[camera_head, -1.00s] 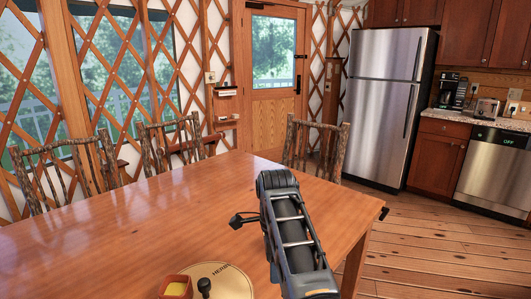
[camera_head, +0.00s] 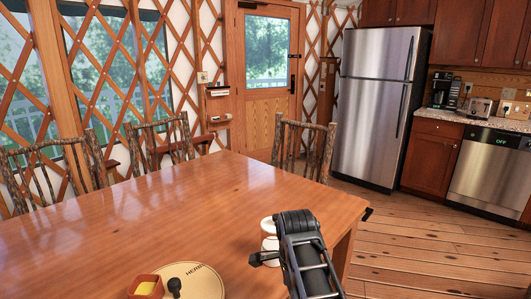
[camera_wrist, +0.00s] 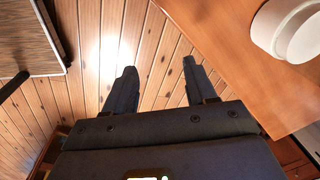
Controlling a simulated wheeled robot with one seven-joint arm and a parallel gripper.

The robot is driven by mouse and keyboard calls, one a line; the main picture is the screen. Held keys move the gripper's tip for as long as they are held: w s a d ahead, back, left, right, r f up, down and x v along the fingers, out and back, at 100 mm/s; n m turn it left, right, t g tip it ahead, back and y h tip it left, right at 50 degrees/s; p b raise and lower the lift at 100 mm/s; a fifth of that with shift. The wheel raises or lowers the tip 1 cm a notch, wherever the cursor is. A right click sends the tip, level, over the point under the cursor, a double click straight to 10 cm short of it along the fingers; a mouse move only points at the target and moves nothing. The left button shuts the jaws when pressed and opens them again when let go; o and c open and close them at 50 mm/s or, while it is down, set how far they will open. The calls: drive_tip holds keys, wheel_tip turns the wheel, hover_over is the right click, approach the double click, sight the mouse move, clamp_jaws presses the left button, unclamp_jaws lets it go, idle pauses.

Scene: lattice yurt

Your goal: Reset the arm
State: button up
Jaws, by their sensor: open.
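My gripper (camera_wrist: 160,80) shows in the wrist view with its two dark fingers apart and nothing between them. Wooden floor planks lie beyond the fingers, and the table edge is to their right. In the head view my dark arm (camera_head: 306,258) reaches up over the near right part of the wooden table (camera_head: 190,215); I cannot make out the fingertips there.
A white round object (camera_head: 268,226) stands on the table just left of my arm; a white round piece (camera_wrist: 288,28) shows in the wrist view. A red bowl (camera_head: 145,286) and a round board (camera_head: 208,283) lie nearer. Log chairs (camera_head: 303,150) line the far side.

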drive_tip(key=s+d+f+n+t, duration=0.5)
drive_tip(key=s+d+f, duration=0.8)
drive_tip(key=s+f, duration=0.2)
drive_tip(key=s+d+n+t, duration=0.1)
drive_tip(key=s+d+n, duration=0.2)
drive_tip(key=s, duration=0.6)
drive_tip(key=s+r+n+t, duration=0.2)
drive_tip(key=s+r, duration=0.3)
drive_tip(key=s, duration=0.3)
drive_tip(key=s+r+n+t, duration=0.2)
drive_tip(key=s+r, duration=0.2)
drive_tip(key=s, duration=0.5)
drive_tip(key=s+r+n+t, duration=0.1)
drive_tip(key=s+r, duration=0.4)
drive_tip(key=r, duration=0.4)
drive_tip(key=s+a+r+n+t, duration=0.1)
drive_tip(key=s+r, duration=0.4)
drive_tip(key=r, duration=0.5)
drive_tip(key=shift+s+a+r+n+t, duration=0.2)
drive_tip(key=shift+s+n+t, duration=0.15)
drive_tip(key=shift+n+t, duration=0.45)
